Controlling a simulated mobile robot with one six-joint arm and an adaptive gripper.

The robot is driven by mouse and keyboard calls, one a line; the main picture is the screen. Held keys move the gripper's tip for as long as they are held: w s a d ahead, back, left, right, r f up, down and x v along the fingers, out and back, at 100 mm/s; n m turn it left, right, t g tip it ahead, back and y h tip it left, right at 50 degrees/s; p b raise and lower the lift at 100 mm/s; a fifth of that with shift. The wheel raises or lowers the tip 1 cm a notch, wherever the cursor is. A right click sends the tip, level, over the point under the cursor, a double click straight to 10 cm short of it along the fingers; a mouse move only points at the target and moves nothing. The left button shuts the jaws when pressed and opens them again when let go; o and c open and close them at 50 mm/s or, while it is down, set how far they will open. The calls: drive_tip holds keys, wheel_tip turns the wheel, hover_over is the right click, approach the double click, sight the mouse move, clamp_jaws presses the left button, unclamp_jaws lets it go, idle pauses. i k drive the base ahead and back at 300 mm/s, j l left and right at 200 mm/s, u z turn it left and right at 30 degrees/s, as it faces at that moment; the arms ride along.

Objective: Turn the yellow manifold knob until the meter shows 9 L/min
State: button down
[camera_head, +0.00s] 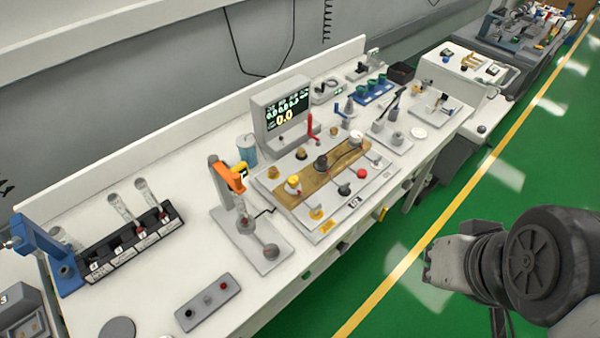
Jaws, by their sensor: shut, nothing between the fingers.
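The manifold is a flat white board with a wooden-brown panel (318,183) on the cart top. Its yellow knob (293,182) stands at the left end of a row, with a dark knob (321,162) and a white-blue knob (355,138) farther right. A flat yellow disc (316,213) lies in front of the yellow knob. The meter (283,108) stands behind the board; its large yellow figure reads 0.0, above it are smaller white figures. My gripper (427,266) is shut and empty, over the green floor to the right, well away from the knob.
An orange-topped stand (228,180) is close left of the manifold. A red lever (310,127) rises behind it. A tube rack (125,240) and a grey box with buttons (208,301) are farther left. The floor aisle (400,240) beside the cart is clear.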

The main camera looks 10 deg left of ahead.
sight(292, 180)
drive_tip(key=i+l+u, duration=0.1)
drive_tip(key=u, duration=0.25)
drive_tip(key=i+l+u, duration=0.2)
drive_tip(key=u, duration=0.15)
drive_tip(key=i, duration=0.15)
